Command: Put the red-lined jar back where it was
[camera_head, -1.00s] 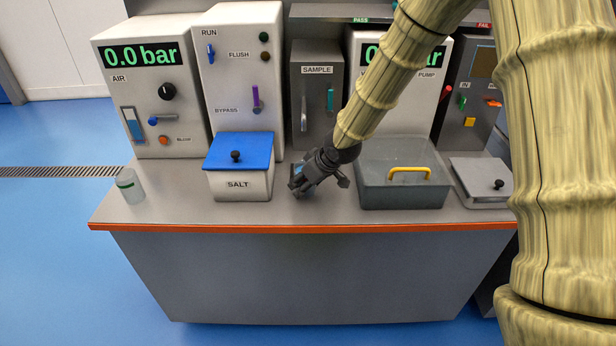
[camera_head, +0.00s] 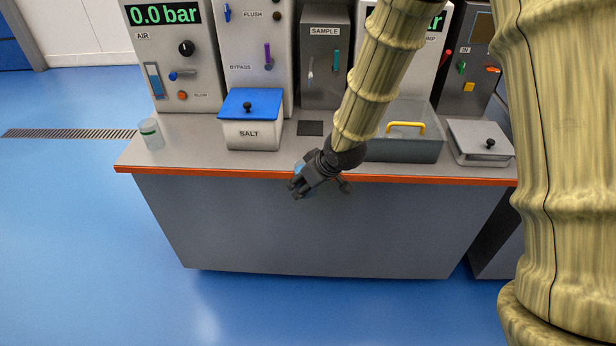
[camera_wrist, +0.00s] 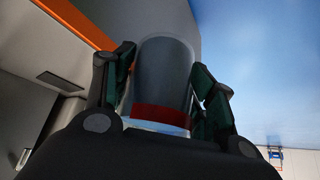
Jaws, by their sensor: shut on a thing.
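My gripper (camera_head: 318,186) is shut on the red-lined jar, which shows in the wrist view (camera_wrist: 163,72) as a grey, see-through jar with a red band (camera_wrist: 160,116) between the two fingers. In the head view the gripper hangs around the counter's front edge, and my gripper and arm hide most of the jar. A dark square patch (camera_head: 310,128) lies bare on the counter in front of the SAMPLE panel; it also shows in the wrist view (camera_wrist: 60,80). A green-lined jar (camera_head: 151,135) stands upright at the counter's left end.
The counter (camera_head: 190,160) has an orange front edge. A blue-lidded SALT box (camera_head: 252,135) stands left of the patch. A grey tub with a yellow handle (camera_head: 405,145) and a lidded metal tray (camera_head: 480,142) stand to the right. Panels line the back. Blue floor is clear in front.

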